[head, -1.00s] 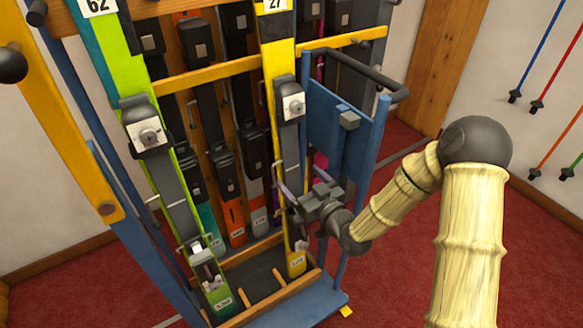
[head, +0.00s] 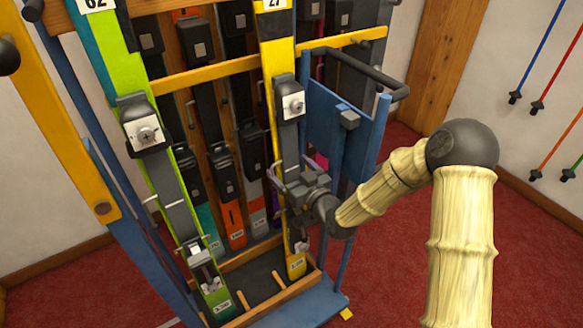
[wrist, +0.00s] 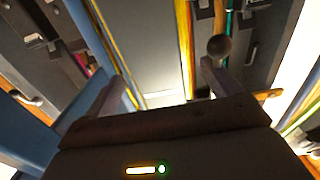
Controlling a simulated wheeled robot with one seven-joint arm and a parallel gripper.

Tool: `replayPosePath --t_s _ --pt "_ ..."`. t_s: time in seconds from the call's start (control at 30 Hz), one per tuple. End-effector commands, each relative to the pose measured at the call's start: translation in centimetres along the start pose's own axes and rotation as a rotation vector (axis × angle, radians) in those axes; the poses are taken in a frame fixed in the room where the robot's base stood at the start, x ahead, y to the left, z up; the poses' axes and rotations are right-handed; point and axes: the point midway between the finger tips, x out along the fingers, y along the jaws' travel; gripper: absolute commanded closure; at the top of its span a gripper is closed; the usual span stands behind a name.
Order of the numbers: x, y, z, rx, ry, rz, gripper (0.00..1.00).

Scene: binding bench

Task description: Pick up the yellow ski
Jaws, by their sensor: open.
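The yellow ski (head: 275,58) stands leaning in the rack, with a number 27 tag at its top and a dark binding on its front. My gripper (head: 287,183) is at its lower half, below the binding's upper block, coming from the right. In the wrist view my gripper (wrist: 163,76) is open, one finger on each side of the ski's grey plate (wrist: 148,45), whose yellow edges show. I cannot tell whether the fingers touch it. The gripper hides part of the ski in the head view.
A green ski (head: 78,95) numbered 62 leans at the left of the rack. Several dark skis stand behind. A blue panel (head: 325,115) and a dark bar (head: 365,72) are close right of my gripper. Red carpet (head: 395,270) is free at the right.

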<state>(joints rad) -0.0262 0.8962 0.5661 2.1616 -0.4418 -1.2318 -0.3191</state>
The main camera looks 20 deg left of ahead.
Motion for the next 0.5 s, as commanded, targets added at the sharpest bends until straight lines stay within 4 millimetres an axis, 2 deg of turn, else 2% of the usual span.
replayPosePath --t_s 0.07,0.5 --pt "-0.01 0.00 0.01 0.000 0.000 0.000 0.12" --pt "-0.01 0.01 0.01 0.000 0.000 0.000 0.99"
